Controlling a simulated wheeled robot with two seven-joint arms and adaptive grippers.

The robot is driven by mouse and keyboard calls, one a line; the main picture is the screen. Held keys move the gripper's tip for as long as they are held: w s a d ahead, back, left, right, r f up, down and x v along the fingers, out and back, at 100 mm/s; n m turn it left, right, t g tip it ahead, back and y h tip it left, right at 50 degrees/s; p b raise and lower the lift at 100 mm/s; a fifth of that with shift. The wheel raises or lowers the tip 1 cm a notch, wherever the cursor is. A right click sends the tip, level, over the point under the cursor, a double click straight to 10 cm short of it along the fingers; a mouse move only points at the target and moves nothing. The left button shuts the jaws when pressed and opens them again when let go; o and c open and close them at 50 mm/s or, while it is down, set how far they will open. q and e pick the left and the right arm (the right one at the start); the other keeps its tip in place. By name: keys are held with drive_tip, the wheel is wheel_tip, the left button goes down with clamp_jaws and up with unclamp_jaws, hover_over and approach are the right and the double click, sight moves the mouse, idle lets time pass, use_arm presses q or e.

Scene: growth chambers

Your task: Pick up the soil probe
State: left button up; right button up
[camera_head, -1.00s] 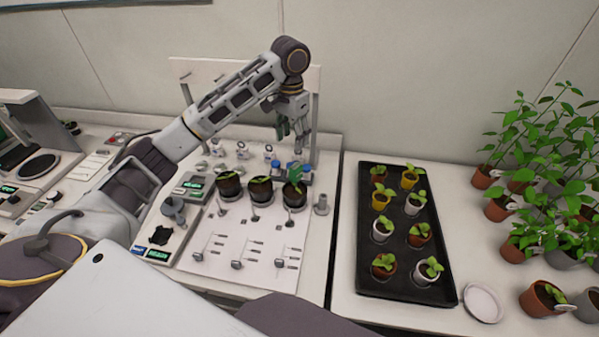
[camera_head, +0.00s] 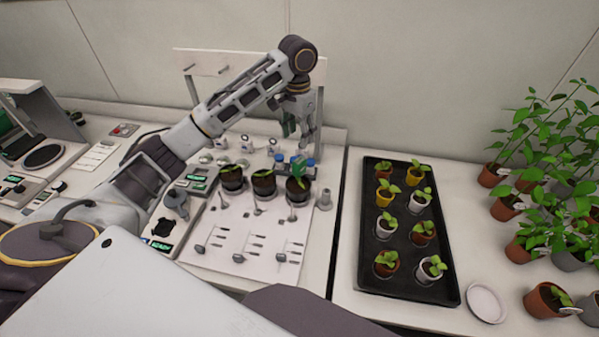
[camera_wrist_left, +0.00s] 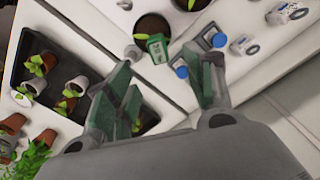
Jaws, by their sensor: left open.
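My left gripper (camera_head: 297,130) hangs fingers down at the back of the white bench, behind the row of dark pots. In the left wrist view its green-padded fingers (camera_wrist_left: 165,88) are apart with nothing between them. My right gripper is not in view.
Blue-capped bottles (camera_wrist_left: 182,72) stand close to the fingers. Dark potted seedlings (camera_head: 263,183) stand in front of the gripper. A black seedling tray (camera_head: 365,278) lies to the right, with leafy potted plants beyond. A white board with pegs (camera_head: 240,65) stands behind the arm.

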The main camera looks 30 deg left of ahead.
sight(299, 160)
use_arm(q)
drive_tip(key=shift+f+b, duration=0.4)
drive_tip(key=shift+f, duration=1.6)
drive_tip(key=shift+f+b, duration=0.3)
drive_tip(key=shift+f, duration=1.05)
drive_tip(key=shift+f, duration=0.1)
drive_tip(key=shift+d+f, duration=0.15)
drive_tip(key=shift+f, duration=0.4)
drive_tip(key=shift+f+p, duration=0.35)
drive_tip(key=shift+f, duration=1.6)
drive_tip(key=shift+c, duration=0.3)
drive_tip(key=c, duration=1.1)
